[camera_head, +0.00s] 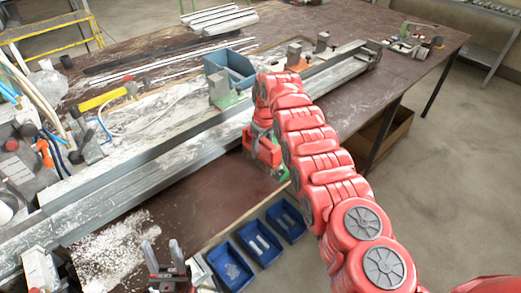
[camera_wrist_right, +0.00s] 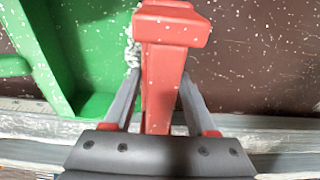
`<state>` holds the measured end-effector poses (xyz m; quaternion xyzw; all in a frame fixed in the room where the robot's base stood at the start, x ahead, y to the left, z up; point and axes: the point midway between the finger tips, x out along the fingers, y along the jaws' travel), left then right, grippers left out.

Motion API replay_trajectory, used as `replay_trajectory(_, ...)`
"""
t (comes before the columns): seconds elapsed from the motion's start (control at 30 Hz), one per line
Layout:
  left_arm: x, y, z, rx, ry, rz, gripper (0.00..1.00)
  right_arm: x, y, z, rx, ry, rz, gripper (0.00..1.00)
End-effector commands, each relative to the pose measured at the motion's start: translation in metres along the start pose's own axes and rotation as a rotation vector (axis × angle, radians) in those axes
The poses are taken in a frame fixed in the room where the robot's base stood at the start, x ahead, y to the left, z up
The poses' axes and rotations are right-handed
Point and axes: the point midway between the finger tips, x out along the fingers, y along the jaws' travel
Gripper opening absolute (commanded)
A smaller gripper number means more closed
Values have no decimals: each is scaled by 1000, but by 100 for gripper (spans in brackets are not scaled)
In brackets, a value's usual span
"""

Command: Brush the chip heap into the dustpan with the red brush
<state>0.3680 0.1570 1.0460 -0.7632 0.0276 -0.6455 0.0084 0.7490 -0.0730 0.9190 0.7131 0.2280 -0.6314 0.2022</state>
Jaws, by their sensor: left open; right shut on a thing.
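My right gripper (camera_wrist_right: 159,82) is shut on the red brush (camera_wrist_right: 172,25), which stands out between its two fingers in the right wrist view. In the head view my right arm reaches in to the table's front edge, and its links hide much of the gripper. A green walled piece (camera_wrist_right: 100,104) lies beside the brush; I cannot tell whether it is the dustpan. It shows in part below the arm's end in the head view (camera_head: 281,174). The white chip heap (camera_head: 108,247) lies at the lower left. My left gripper (camera_head: 164,250) is open and empty beside it.
Long metal profiles (camera_head: 150,152) cross the table, held by clamps. A blue open container (camera_head: 231,66) stands behind them. Three blue bins (camera_head: 229,266) sit along the front edge. Tools and hoses crowd the left. Bare brown tabletop (camera_head: 205,203) lies between the heap and the right gripper.

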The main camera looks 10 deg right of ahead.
Motion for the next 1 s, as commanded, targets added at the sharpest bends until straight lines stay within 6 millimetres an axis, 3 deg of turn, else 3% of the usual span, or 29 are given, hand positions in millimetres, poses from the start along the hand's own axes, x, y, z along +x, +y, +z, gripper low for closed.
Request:
replay_trajectory(0.17,5,0,-1,0,0,0,50,-7,0,-1,0,1,1,1)
replay_trajectory(0.33,18,-1,-3,0,0,0,50,-28,0,-4,-1,1,1,1)
replay_trajectory(0.6,20,-1,-3,0,0,0,50,-58,0,-8,-1,4,2,1)
replay_trajectory(1.0,19,-1,-3,0,0,0,50,-60,0,-8,0,1,0,1)
